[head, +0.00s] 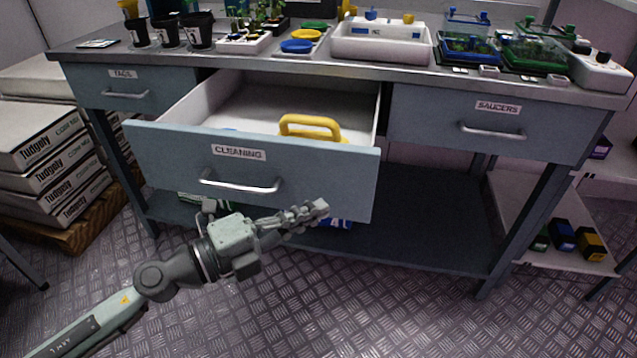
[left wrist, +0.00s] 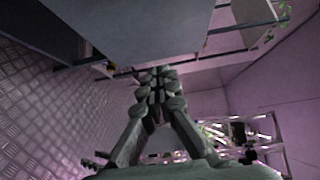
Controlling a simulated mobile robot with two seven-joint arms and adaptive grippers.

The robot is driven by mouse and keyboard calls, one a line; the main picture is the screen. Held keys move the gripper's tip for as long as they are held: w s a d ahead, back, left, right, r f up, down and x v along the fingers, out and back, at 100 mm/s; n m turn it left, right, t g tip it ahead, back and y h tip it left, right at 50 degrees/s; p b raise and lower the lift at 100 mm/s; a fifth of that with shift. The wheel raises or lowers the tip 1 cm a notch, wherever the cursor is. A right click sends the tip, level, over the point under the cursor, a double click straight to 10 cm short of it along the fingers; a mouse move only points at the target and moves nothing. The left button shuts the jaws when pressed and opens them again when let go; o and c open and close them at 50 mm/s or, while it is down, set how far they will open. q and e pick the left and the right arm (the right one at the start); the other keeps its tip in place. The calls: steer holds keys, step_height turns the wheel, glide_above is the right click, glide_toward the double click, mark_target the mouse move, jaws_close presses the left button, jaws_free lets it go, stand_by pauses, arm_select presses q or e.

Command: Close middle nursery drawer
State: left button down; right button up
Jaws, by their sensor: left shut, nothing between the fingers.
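The middle drawer (head: 300,182), labelled CLEANING, is pulled well out of the blue-grey bench. Its front has a silver bar handle (head: 239,184), and a yellow handled item (head: 310,127) lies inside. My left gripper (head: 318,208) is shut and empty, in front of the drawer's lower edge, right of the handle. I cannot tell if it touches the drawer front. In the left wrist view the closed fingers (left wrist: 158,78) point toward a grey panel (left wrist: 150,28), which looks like the drawer front. My right gripper is not in view.
Shut drawers labelled TAGS (head: 125,88) and SAUCERS (head: 490,121) flank it. The bench top (head: 350,68) holds pots, a white sink-like tray (head: 380,42) and covered propagators. Stacked boxes (head: 45,165) stand at left. The floor in front is clear.

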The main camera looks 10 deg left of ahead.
mark_target(338, 186)
arm_select(q)
steer(key=w, duration=0.4)
steer(key=shift+d, duration=0.2)
steer(key=shift+w, duration=0.1)
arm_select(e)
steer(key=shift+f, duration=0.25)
arm_select(q)
steer(key=shift+w, duration=0.15)
